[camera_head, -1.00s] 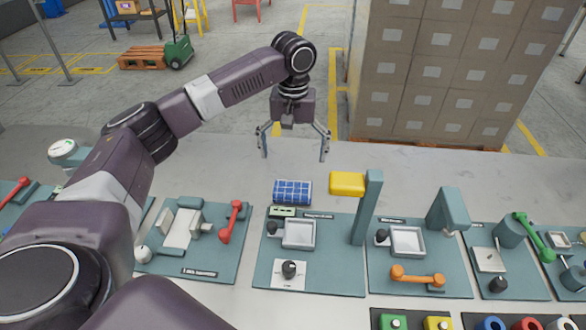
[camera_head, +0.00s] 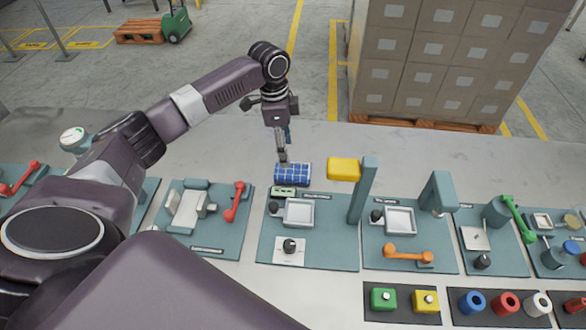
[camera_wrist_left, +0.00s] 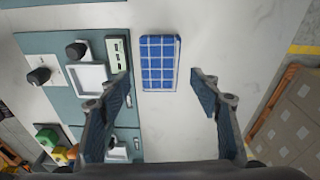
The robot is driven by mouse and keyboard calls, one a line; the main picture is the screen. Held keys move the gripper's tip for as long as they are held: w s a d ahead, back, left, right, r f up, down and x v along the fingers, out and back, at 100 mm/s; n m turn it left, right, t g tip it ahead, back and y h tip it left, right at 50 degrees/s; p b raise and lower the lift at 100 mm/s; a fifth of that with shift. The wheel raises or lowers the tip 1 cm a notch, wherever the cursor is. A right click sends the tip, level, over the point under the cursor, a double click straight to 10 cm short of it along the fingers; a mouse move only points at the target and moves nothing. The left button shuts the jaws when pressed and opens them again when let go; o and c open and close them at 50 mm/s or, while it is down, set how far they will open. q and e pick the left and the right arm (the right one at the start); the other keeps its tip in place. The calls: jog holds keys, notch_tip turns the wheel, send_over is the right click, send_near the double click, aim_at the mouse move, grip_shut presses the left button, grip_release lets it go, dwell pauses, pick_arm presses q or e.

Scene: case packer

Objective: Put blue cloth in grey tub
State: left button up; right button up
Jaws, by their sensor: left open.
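The blue checked cloth (camera_head: 293,174) lies folded on the light table, just behind a teal machine panel. In the left wrist view the cloth (camera_wrist_left: 159,62) lies between and beyond the two fingers. My left gripper (camera_head: 283,158) is above the cloth, its fingers reaching down at the cloth's far side. The left wrist view shows my left gripper (camera_wrist_left: 162,95) wide open and empty, apart from the cloth. My right gripper is in neither view. I cannot make out a grey tub in these frames.
A yellow block (camera_head: 343,169) sits right of the cloth, close to a teal post (camera_head: 362,190). Teal panels with levers, trays and knobs line the front, including a red lever (camera_head: 235,202) and an orange handle (camera_head: 407,254). The table behind the cloth is clear.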

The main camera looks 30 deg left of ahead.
aim_at(293, 169)
pick_arm(q)
jog(key=shift+f+m, duration=0.3)
jog(key=f+p, duration=0.1)
jog(key=f, duration=0.1)
jog(key=d+f+p, duration=0.1)
jog(key=f, duration=0.1)
jog(key=w+f, duration=0.1)
jog(key=f, duration=0.2)
jog(key=shift+d+p, duration=0.35)
jog(key=shift+p, duration=0.05)
jog(key=shift+f, duration=0.15)
jog(key=c, duration=1)
jog(key=shift+r+b, duration=2)
jog(key=shift+r, duration=8.1)
jog(key=shift+s+f, duration=0.1)
